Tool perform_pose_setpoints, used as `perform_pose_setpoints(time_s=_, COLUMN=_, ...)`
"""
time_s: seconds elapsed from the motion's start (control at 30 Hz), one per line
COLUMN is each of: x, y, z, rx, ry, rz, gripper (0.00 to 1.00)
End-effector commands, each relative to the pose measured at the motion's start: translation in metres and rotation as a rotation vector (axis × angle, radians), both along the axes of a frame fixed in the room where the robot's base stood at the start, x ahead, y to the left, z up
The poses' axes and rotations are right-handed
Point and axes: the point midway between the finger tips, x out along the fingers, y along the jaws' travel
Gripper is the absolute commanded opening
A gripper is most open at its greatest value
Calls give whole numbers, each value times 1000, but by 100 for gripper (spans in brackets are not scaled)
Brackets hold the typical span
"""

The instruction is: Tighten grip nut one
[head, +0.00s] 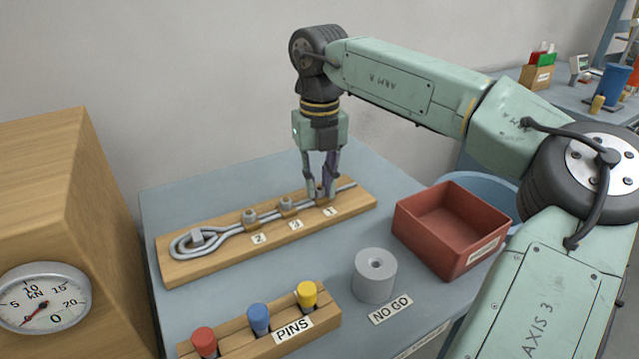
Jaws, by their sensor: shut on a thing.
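My gripper (321,190) points straight down at the right end of a wooden board (185,270). It is shut on the grip nut at the label 1 (331,211), and its fingers hide most of that nut. A grey wire rope (231,228) lies along the board, with a loop around a thimble at the left end. Two other grip nuts stand on the rope, one (250,216) by the label 2 and one (286,205) by the label 3.
A red tray (420,226) and a grey cylinder (375,279) stand right of the board. A pin rack (237,343) with red, blue and yellow pins is in front. A wooden box with a kN dial (43,298) stands at left. A blue tub (480,190) is behind the tray.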

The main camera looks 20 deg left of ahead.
Motion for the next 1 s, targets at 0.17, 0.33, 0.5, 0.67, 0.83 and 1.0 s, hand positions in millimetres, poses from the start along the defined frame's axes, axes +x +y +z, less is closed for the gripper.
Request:
perform_pose_setpoints(time_s=0.17, x=0, y=0, z=-1, rx=-2, ry=-1, rz=-169, gripper=0)
perform_pose_setpoints(time_s=0.33, x=0, y=0, z=-1, rx=-2, ry=0, rz=-323, gripper=0)
perform_pose_setpoints(time_s=0.5, x=0, y=-1, z=-1, rx=-3, ry=-1, rz=-458, gripper=0)
perform_pose_setpoints(time_s=0.67, x=0, y=0, z=-1, rx=-1, ry=0, rz=-556, gripper=0)
perform_pose_setpoints(time_s=0.83, x=0, y=0, z=-1, rx=-1, ry=2, rz=-627, gripper=0)
perform_pose_setpoints(time_s=1.0, x=0, y=0, z=-1, rx=-2, ry=1, rz=-666, gripper=0)
